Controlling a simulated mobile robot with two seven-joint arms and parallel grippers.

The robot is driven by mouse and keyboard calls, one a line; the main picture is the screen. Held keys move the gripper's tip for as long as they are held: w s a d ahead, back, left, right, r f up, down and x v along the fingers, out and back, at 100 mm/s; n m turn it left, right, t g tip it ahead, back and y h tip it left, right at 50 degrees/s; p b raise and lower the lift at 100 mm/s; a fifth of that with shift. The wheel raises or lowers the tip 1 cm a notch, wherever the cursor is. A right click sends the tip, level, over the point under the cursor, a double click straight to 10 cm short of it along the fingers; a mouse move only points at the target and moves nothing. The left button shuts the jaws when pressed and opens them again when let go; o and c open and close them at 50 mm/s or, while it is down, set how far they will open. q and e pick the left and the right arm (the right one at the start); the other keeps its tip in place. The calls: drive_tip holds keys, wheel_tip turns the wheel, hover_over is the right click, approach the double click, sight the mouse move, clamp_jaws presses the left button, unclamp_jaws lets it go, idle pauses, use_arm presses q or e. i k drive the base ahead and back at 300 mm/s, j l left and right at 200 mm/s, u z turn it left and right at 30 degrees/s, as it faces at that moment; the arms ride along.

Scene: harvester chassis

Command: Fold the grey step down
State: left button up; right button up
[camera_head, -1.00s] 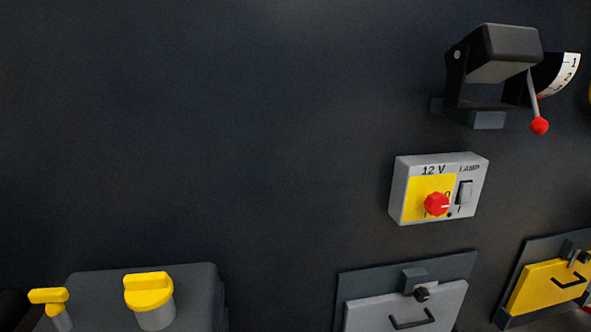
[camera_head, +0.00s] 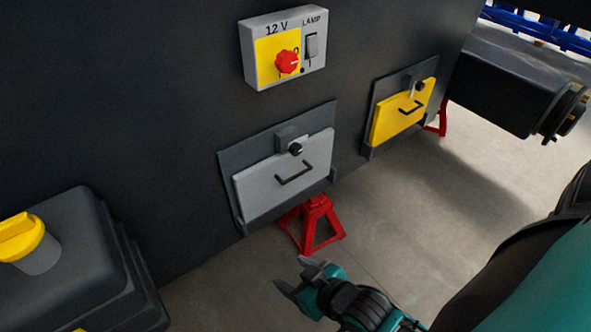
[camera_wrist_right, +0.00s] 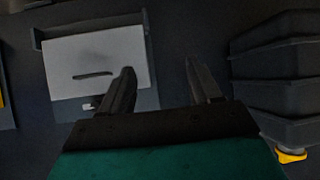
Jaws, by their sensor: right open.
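The grey step (camera_head: 270,182) is folded up, its light grey panel lying against a dark mounting plate (camera_head: 225,163) on the chassis side. It has a black bar handle (camera_head: 295,173) and a black knob (camera_head: 296,149) at its top edge. My right gripper (camera_head: 292,277) is open and empty, below and in front of the step, apart from it. In the right wrist view the step (camera_wrist_right: 97,58) appears upside down at the left, with its handle (camera_wrist_right: 92,76), beyond the open fingers (camera_wrist_right: 160,75). My left gripper is not in view.
A yellow step panel (camera_head: 392,118) is mounted to the right. A control box (camera_head: 283,48) with a red knob sits above. A red stand (camera_head: 312,222) is below the grey step. A dark tank with a yellow cap (camera_head: 20,237) stands at left.

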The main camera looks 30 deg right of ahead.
sight(260, 187)
drive_tip(key=l, duration=0.35)
drive_tip(key=i+l, duration=0.1)
drive_tip(key=l, duration=0.25)
drive_tip(key=i+l, duration=0.2)
drive_tip(key=i+l+u, duration=0.1)
drive_tip(key=l, duration=0.25)
drive_tip(key=i, duration=0.05)
